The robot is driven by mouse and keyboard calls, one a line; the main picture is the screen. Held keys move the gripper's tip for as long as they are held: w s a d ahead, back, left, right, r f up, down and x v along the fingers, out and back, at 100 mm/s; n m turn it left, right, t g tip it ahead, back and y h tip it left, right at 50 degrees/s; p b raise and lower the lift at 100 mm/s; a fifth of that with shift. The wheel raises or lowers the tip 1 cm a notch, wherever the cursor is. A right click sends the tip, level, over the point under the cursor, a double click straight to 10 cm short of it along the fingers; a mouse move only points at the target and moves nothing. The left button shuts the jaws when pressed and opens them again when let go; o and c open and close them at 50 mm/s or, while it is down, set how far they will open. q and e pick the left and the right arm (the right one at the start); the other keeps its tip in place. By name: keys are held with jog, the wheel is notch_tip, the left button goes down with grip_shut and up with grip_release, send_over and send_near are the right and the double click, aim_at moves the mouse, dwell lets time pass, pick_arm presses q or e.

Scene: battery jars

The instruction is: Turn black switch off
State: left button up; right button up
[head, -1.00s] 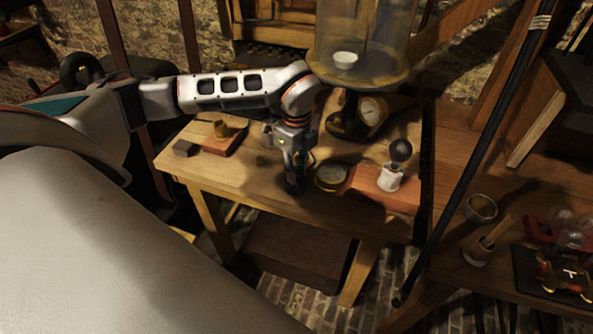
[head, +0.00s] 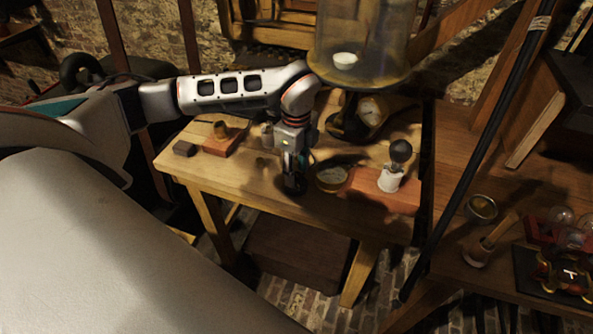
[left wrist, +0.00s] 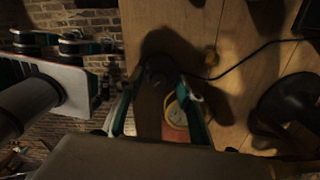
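The black switch (left wrist: 157,72) appears as a dark round piece on the wooden table in the left wrist view, with a dark cord running off to the right. In the head view it is a dark shape (head: 296,187) under my left gripper, near the table's front edge. My left gripper (head: 292,178) points down at it. In the left wrist view the teal fingers of my left gripper (left wrist: 160,88) stand apart, with the switch between or just beyond the tips. Contact cannot be made out. My right gripper is not in view.
A round brass gauge (head: 331,177) is close right of my left gripper. A bulb (head: 401,151) on a white socket stands on a reddish base further right. A large glass jar (head: 362,40) stands behind.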

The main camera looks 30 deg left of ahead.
aim_at(296, 174)
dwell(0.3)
pick_arm(q)
notch_tip(296, 174, up, 12)
dwell(0.5)
dwell(0.3)
